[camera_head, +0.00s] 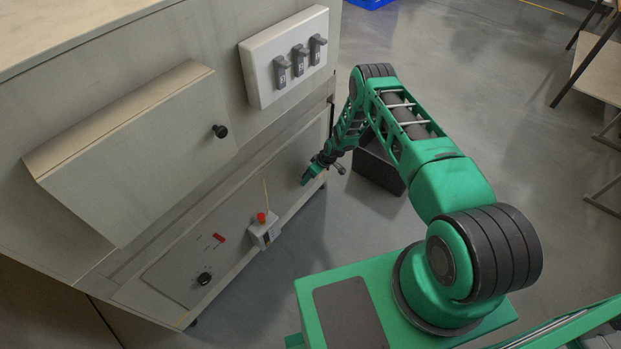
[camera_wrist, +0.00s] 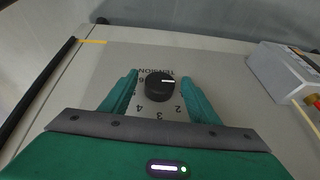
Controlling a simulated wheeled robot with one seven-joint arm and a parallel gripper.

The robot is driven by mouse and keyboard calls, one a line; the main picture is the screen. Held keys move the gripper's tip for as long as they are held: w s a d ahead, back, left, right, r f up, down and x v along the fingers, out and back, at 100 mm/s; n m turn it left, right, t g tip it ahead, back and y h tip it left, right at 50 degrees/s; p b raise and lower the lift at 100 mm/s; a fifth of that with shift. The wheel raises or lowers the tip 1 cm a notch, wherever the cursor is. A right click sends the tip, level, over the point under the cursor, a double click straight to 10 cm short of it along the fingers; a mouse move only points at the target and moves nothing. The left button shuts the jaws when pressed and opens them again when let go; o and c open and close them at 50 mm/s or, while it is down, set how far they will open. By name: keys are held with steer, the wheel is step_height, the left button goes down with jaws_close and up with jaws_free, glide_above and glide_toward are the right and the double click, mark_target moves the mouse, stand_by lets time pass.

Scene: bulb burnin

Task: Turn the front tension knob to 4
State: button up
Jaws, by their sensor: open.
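The black round tension knob (camera_wrist: 159,86) sits on a grey panel in the wrist view, with TENSION and dial numbers printed upside down around it. Its white pointer mark points to the right of the picture, while 4 is at its lower left; the number at the pointer is hidden or unreadable. My gripper (camera_wrist: 160,77) is open, with one green finger on each side of the knob. I cannot tell whether either finger touches it. In the head view my gripper (camera_head: 306,179) is at the right end of the lower panel and hides this knob.
A grey box with a red button (camera_head: 262,218) sticks out left of my gripper; it shows at right in the wrist view (camera_wrist: 284,76). Another black knob (camera_head: 204,279) is on the lower left panel. Three switches (camera_head: 299,60) are above.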

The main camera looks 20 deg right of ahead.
steer(key=c, duration=1)
steer(key=shift+d, duration=0.1)
steer(key=shift+c, duration=0.2)
steer(key=shift+w+d, duration=0.1)
